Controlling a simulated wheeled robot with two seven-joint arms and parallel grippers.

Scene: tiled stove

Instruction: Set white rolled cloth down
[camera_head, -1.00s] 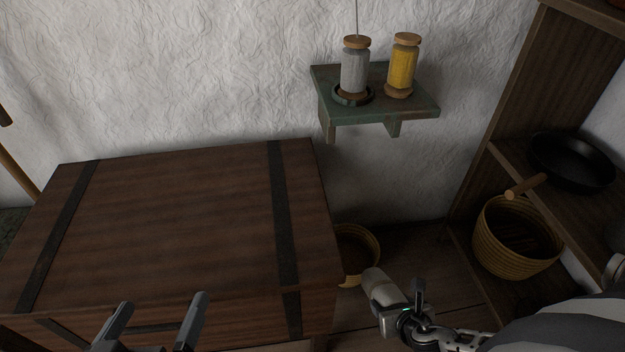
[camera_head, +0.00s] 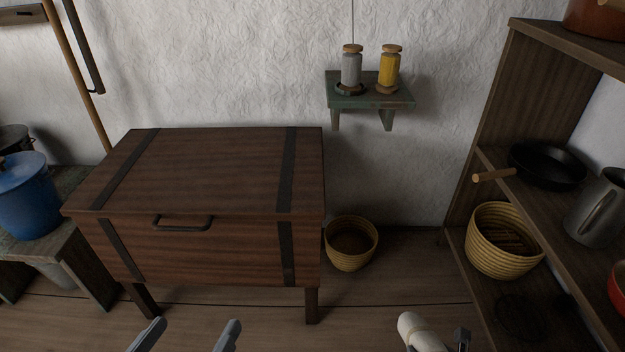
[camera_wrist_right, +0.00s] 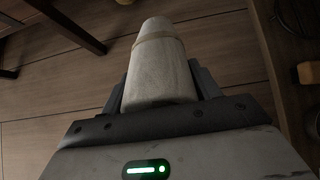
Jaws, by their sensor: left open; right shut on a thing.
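The white rolled cloth (camera_head: 418,332) is at the bottom edge of the head view, right of centre. It also shows in the right wrist view (camera_wrist_right: 160,70), where it points away from the palm with a band near its far end. My right gripper (camera_wrist_right: 160,92) is shut on it, one finger on each side, above the floor. In the head view only a finger of my right gripper (camera_head: 461,338) shows beside the cloth. My left gripper (camera_head: 188,338) is open and empty at the bottom edge, in front of the chest.
A dark wooden chest (camera_head: 215,170) with a clear lid stands at left. A small wall shelf (camera_head: 345,100) holds two jars. A wicker basket (camera_head: 350,245) stands on the floor.

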